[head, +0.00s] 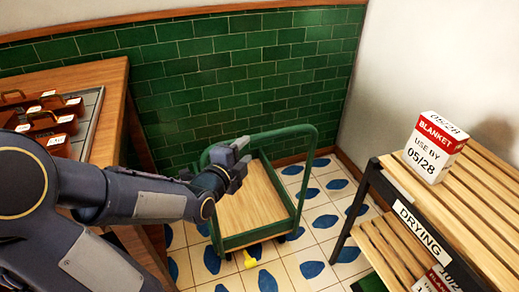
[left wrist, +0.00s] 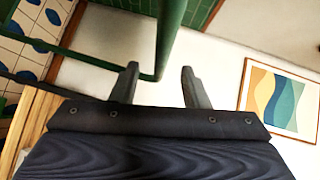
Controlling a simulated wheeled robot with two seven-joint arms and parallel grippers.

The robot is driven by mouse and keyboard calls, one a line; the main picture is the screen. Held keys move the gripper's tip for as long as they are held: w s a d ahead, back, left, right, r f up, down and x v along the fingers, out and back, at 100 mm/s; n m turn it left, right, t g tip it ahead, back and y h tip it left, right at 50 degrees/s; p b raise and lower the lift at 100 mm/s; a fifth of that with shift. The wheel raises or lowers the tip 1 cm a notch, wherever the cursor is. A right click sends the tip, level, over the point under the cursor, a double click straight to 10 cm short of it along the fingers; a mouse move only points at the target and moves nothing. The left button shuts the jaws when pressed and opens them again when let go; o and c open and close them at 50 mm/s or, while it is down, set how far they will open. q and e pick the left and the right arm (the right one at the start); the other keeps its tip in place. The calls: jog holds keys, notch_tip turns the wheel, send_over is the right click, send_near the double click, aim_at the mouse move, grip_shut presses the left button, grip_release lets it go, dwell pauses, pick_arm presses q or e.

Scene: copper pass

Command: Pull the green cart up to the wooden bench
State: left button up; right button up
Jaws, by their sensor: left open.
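The green cart (head: 292,222), with a wooden bed and a tall looped green handle, stands on the tiled floor between the two wooden furnishings. My left gripper (head: 241,156) is open at the handle's left side, above the cart bed. My right gripper is not in view.
Several brown boxes (head: 45,122) sit on the left bench. A yellow piece (head: 249,260) is at the cart's front. Open patterned floor surrounds the cart's front and right.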

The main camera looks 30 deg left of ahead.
aim_at(254, 141)
pick_arm(q)
jog(key=shift+w, duration=0.4)
jog(key=w, duration=0.4)
jog(key=w+f, duration=0.1)
jog(key=w, duration=0.1)
jog(key=shift+w+a+b, duration=0.25)
jog(key=shift+w+b, duration=0.1)
jog(key=shift+w, duration=0.05)
jog(key=shift+c, duration=0.2)
grip_shut()
